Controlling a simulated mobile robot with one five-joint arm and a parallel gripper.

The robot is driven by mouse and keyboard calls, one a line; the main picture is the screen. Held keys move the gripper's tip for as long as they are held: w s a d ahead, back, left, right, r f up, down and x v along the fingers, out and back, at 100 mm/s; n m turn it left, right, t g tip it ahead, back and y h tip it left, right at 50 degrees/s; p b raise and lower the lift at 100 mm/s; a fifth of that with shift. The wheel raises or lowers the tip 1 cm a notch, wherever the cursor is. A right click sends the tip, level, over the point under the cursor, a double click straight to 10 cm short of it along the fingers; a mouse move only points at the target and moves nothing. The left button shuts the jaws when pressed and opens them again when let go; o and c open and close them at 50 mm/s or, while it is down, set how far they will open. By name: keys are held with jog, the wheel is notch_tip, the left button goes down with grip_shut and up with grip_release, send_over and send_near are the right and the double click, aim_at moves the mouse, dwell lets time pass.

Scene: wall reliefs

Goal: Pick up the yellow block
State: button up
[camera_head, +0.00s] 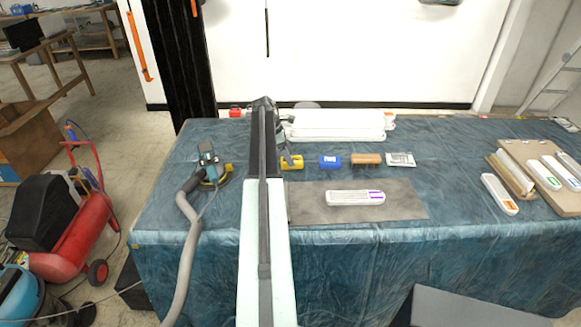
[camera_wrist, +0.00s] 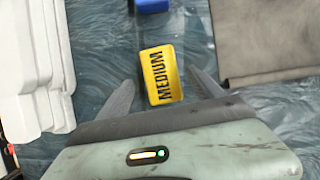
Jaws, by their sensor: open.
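The yellow block (camera_wrist: 161,76) has the dark word MEDIUM on its face and lies on the blue plastic-covered table. In the wrist view it sits between and just beyond the tips of my gripper (camera_wrist: 163,92), whose two grey fingers are spread apart with nothing held. In the head view the yellow block (camera_head: 292,162) shows just right of my arm, partly hidden by my gripper (camera_head: 289,158). I cannot tell the exact height of the fingers above the table.
A blue block (camera_head: 330,161), a brown block (camera_head: 367,159) and a pale packet (camera_head: 401,159) lie in a row to the right. A white stack (camera_head: 335,126) stands behind. A grey mat (camera_head: 405,200) with a white labelled tool (camera_head: 355,198) lies in front. A sander (camera_head: 211,172) is left.

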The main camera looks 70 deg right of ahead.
jog(key=b+x, duration=0.2)
jog(key=x, duration=0.1)
jog(key=shift+f, duration=0.4)
jog(key=shift+s+r, duration=0.1)
jog(key=shift+r, duration=0.1)
jog(key=shift+f, duration=0.15)
jog(key=shift+c, duration=0.3)
jog(key=c, duration=1.4)
